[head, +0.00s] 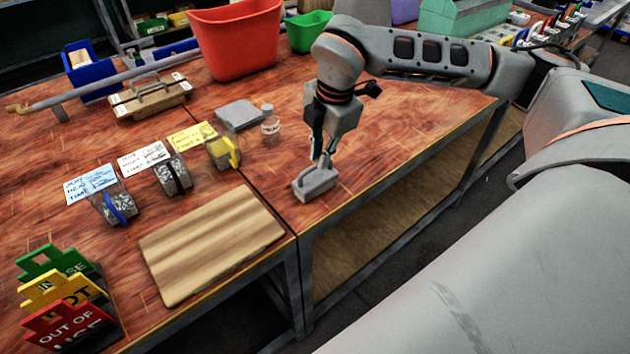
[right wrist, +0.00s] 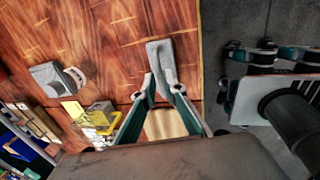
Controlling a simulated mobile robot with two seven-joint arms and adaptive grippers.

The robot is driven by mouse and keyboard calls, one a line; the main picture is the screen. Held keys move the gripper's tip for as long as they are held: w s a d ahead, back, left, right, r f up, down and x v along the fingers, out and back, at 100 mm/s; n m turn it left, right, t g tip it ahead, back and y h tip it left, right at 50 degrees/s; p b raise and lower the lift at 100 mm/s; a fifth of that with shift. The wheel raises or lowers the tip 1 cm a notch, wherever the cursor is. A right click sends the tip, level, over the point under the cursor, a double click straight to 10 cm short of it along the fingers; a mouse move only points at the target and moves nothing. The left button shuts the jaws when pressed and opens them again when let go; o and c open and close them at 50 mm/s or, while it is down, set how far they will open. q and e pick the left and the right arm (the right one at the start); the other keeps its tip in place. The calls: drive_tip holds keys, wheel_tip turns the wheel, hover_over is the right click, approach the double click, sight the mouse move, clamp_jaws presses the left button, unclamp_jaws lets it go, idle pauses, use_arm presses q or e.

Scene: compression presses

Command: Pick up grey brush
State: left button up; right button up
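The grey brush (head: 315,185) is a small block with a raised handle. It rests on the wooden table near its front edge, right of the cutting board. My right gripper (head: 322,158) points down right over it, fingertips at its handle. In the right wrist view the brush (right wrist: 160,58) lies beyond the fingertips of my right gripper (right wrist: 164,87), and its near end shows between them. The fingers are partly apart; whether they press on the handle I cannot tell. My left gripper is not in view.
A striped cutting board (head: 212,243) lies left of the brush. Behind are a clear bottle (head: 270,121), a grey flat block (head: 240,115), tape dispensers with labels and a red bin (head: 237,42). Coloured signs (head: 65,298) stand at the front left. Table around the brush is clear.

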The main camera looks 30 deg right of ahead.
sight(316, 177)
drive_tip(key=f, duration=0.2)
drive_tip(key=w+f, duration=0.1)
drive_tip(key=f, duration=0.1)
drive_tip(key=shift+f, duration=0.15)
clamp_jaws()
